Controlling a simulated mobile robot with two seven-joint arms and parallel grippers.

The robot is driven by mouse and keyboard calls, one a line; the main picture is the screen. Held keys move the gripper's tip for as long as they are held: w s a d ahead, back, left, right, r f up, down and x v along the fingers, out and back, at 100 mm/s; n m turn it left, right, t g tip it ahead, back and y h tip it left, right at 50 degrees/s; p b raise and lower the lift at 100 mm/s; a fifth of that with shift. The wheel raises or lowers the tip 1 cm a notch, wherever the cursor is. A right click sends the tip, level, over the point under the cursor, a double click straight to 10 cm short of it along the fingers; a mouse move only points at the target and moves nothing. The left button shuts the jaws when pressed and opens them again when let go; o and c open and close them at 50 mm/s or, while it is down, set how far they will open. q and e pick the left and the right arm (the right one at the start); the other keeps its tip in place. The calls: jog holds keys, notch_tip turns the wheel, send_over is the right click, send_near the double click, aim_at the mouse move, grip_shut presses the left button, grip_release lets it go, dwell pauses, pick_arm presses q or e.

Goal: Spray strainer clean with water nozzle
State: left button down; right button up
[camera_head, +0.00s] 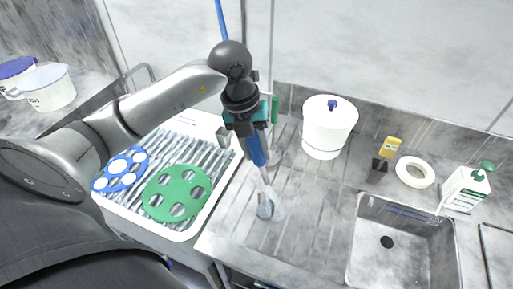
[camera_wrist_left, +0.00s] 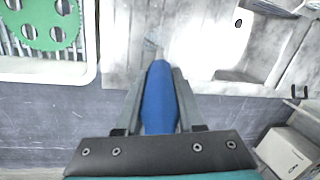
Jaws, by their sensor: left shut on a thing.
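My left gripper (camera_head: 250,130) is shut on the blue handle of the water nozzle (camera_head: 257,152). The nozzle points down, and its pale metallic end (camera_head: 266,208) is over the ribbed steel drainboard; I cannot tell if it touches. In the left wrist view the blue nozzle (camera_wrist_left: 159,98) sits between the two fingers. A white tray (camera_head: 186,236) with a slatted grate (camera_head: 210,155), possibly the strainer, is left of the nozzle. A green disc (camera_head: 177,193) and a blue disc (camera_head: 121,169), both with holes, lie on it. My right gripper is out of view.
A sink (camera_head: 400,245) is at the right. A white lidded pot (camera_head: 328,128), a yellow-topped item (camera_head: 390,146), a white ring (camera_head: 415,172) and a spray bottle (camera_head: 466,188) stand along the back. White buckets (camera_head: 47,88) are far left. The drainboard's middle (camera_head: 305,205) is clear.

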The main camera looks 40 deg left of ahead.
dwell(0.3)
pick_arm(q)
jog(key=shift+r+p, duration=1.9)
jog(key=shift+r, duration=0.7)
notch_tip(320, 180, up, 4)
jog(key=p, duration=0.3)
